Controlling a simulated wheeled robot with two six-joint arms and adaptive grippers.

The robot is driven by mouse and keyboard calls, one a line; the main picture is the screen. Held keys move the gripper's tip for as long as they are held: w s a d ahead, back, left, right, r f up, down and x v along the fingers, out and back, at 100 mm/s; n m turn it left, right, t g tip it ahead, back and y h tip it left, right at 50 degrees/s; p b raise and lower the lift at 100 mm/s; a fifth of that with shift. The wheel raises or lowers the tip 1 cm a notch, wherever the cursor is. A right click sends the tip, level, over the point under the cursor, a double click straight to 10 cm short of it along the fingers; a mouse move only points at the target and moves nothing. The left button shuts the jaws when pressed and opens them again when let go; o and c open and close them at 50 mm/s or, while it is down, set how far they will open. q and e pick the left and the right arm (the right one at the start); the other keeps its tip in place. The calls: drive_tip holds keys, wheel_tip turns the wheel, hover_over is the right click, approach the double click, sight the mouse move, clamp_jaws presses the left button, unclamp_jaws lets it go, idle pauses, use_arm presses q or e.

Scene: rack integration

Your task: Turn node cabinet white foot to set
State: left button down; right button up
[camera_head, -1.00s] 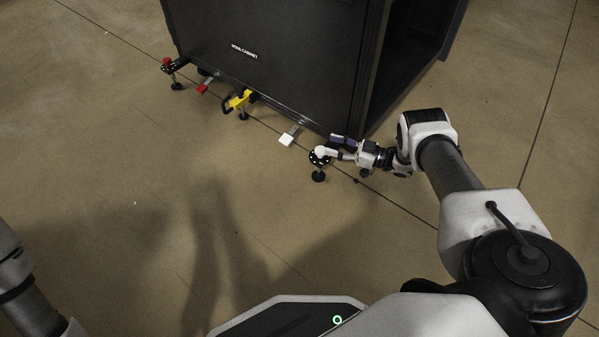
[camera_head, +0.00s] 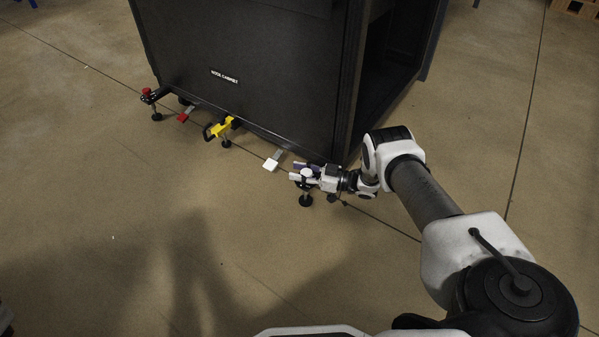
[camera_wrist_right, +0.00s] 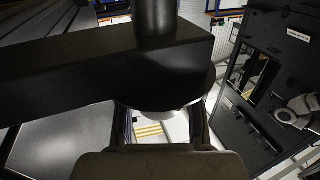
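The node cabinet (camera_head: 255,75) is a large black box with a label on its front. Its white foot, with a white knob (camera_head: 307,172) on top and a round black pad (camera_head: 305,200) on the floor, is at the near right corner. My right gripper (camera_head: 302,175) comes in from the right, its fingers beside the white knob. My left gripper is out of view.
Along the cabinet's lower front edge are a white tab (camera_head: 271,164), a yellow foot handle (camera_head: 221,127), a red tab (camera_head: 184,116) and a red-topped foot (camera_head: 149,93). The floor in front is clear. The cabinet's right side is open and dark.

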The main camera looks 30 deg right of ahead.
clamp_jaws()
